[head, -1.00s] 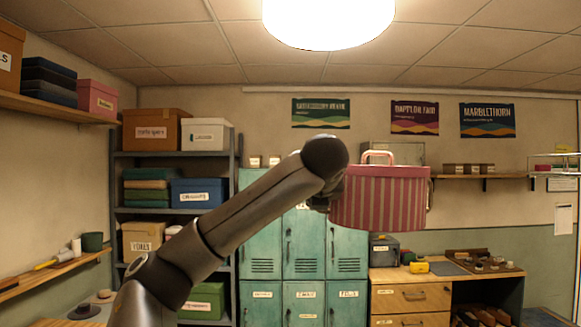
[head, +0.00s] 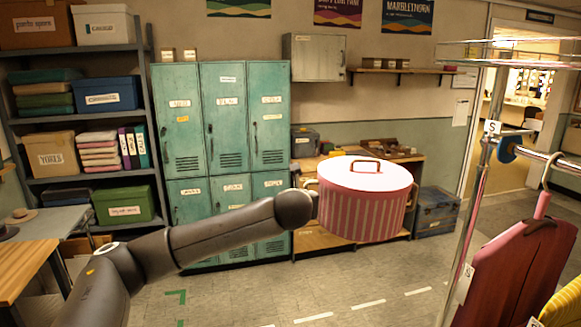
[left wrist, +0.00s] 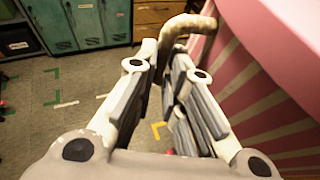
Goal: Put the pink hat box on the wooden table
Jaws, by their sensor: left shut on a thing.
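The pink hat box (head: 362,210) is round, with striped sides, a paler lid, a handle on top and a side loop handle. My left arm holds it upright in the air at the centre right of the head view. My left gripper (left wrist: 165,85) is shut on the tan side handle (left wrist: 185,25), with the striped wall (left wrist: 265,90) to its right in the left wrist view. In the head view the fingers are mostly hidden at the box's left side. A wooden tabletop (head: 22,268) shows at the lower left edge. My right gripper is not in view.
Teal lockers (head: 225,150) and a loaded shelf rack (head: 85,130) stand behind. A wooden drawer bench (head: 308,238) with items stands behind the box. A clothes rail (head: 478,190) with garments is at right. The grey floor (head: 230,295) in front is open.

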